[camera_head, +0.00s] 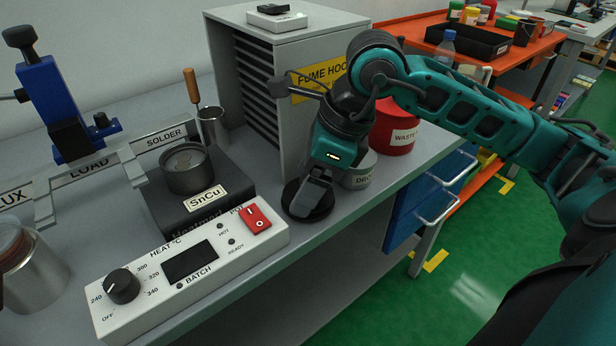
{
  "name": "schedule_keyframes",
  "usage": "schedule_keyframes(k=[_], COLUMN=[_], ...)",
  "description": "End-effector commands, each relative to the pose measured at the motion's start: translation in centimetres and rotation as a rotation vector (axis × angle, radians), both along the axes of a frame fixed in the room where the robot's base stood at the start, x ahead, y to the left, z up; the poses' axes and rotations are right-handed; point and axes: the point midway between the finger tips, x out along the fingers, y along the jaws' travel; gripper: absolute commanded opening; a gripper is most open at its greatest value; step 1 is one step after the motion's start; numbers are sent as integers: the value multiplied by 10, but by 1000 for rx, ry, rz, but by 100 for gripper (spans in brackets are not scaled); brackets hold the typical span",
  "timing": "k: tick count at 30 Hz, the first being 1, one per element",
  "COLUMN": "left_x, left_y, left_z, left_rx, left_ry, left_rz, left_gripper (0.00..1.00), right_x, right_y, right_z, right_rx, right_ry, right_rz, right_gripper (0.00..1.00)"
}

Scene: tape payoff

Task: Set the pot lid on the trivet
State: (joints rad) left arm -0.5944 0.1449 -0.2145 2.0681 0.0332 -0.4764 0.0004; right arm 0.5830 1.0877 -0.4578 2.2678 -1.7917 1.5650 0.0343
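My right gripper (306,203) points down at a round black disc (326,208) at the front edge of the grey bench, right of the control box. The grey fingers reach the middle of the disc and cover it there. I cannot tell whether this disc is the pot lid, the trivet, or the lid on top of the trivet. A knob between the fingers, if any, is hidden, and I cannot tell whether they are shut on it. The metal solder pot (187,180) stands on the dark heater block with its grey inside showing. My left gripper is not in view.
The white control box (200,262) with a red switch lies close left of the disc. The fume hood cabinet (262,85) stands behind it. A grey dross can (359,174) and a red waste bin (393,135) are close on the right.

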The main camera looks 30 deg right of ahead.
Motion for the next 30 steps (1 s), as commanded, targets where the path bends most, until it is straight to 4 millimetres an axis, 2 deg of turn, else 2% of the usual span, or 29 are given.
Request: schedule_keyframes(k=[19, 20, 26, 30], left_x=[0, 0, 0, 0], left_y=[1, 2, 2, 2], left_z=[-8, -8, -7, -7], left_rx=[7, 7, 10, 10], left_ry=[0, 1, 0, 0], left_rz=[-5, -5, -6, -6], left_gripper=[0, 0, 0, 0], right_x=[0, 0, 0, 0], right_y=[0, 0, 0, 0], right_z=[-6, -6, -6, -5], right_rx=[0, 0, 1, 0], right_ry=[-1, -1, -1, -2], right_rz=[0, 0, 0, -1], right_gripper=[49, 82, 100, 100])
